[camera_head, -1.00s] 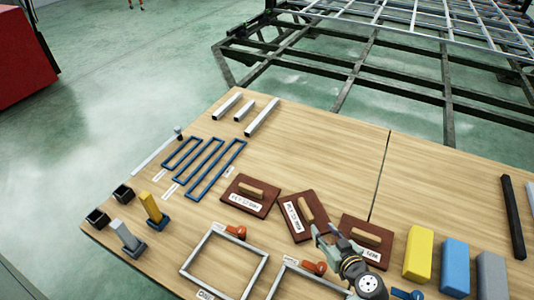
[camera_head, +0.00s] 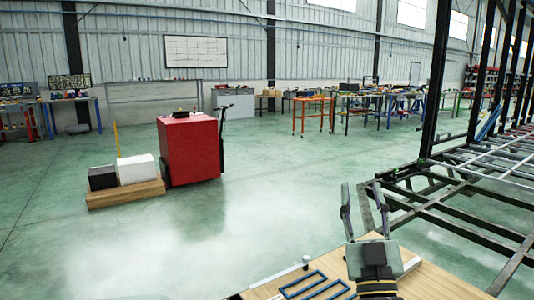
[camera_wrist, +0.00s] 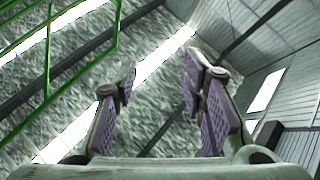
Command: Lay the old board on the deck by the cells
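My gripper (camera_head: 362,192) is raised above the far edge of the light wooden deck (camera_head: 437,284) in the head view. Its two fingers point up, stand apart and hold nothing. The wrist view shows the same open fingers (camera_wrist: 160,78) with an empty gap against the walls and roof. Blue rectangular outlines (camera_head: 303,282) on the deck show at the bottom edge; I cannot tell if these are the cells. No old board is in view now; most of the deck is outside the picture.
A dark steel chassis frame (camera_head: 470,211) stands at the right behind the deck. A red cabinet (camera_head: 190,150) stands on the floor, with a black box (camera_head: 102,177) and a white box (camera_head: 136,169) beside it on a wooden base. The green floor between is clear.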

